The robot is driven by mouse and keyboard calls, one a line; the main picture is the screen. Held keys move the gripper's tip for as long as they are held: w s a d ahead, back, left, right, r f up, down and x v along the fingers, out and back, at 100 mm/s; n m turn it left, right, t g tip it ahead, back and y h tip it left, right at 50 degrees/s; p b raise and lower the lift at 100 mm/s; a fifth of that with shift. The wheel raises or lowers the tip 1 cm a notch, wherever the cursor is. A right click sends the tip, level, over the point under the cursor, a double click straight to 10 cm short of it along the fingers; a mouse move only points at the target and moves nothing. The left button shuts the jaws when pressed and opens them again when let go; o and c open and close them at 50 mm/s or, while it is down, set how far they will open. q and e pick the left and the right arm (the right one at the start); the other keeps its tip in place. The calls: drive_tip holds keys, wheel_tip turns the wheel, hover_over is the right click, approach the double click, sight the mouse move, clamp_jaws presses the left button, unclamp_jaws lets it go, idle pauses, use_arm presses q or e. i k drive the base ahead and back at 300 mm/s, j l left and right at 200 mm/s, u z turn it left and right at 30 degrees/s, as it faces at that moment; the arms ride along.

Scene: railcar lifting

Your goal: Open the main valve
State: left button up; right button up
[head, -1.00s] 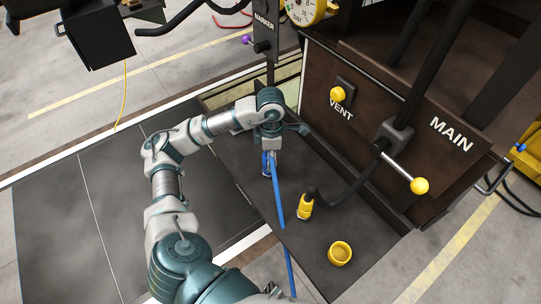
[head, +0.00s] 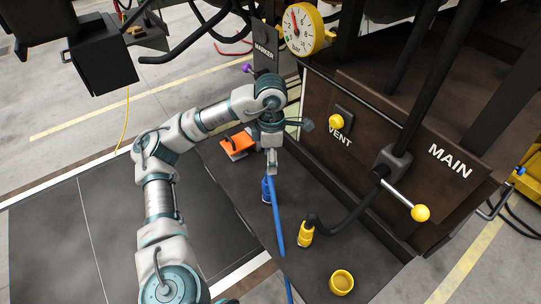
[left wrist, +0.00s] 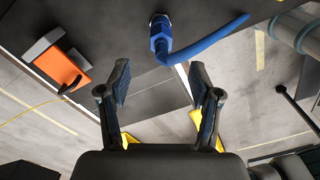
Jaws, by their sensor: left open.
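The main valve is a silver lever (head: 397,194) with a yellow knob (head: 421,213), under the white word MAIN (head: 451,160) on the dark brown panel in the head view. The lever slants down to the right. My left gripper (head: 272,170) is left of the lever, just above a blue hose connector (head: 266,190). The left wrist view shows its two fingers (left wrist: 160,88) spread apart with nothing between them. The blue connector shows beyond them in that view (left wrist: 160,38). My right gripper is not in view.
A vent knob (head: 336,121) and a pressure gauge (head: 300,30) are left of the lever. A black hose ends in a yellow fitting (head: 306,234); a yellow cup (head: 342,282) stands near it. An orange block (head: 237,145) lies beside my left arm. A purple knob (head: 247,68) is behind.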

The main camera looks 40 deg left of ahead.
sight(420, 213)
drive_tip(key=k, duration=1.5)
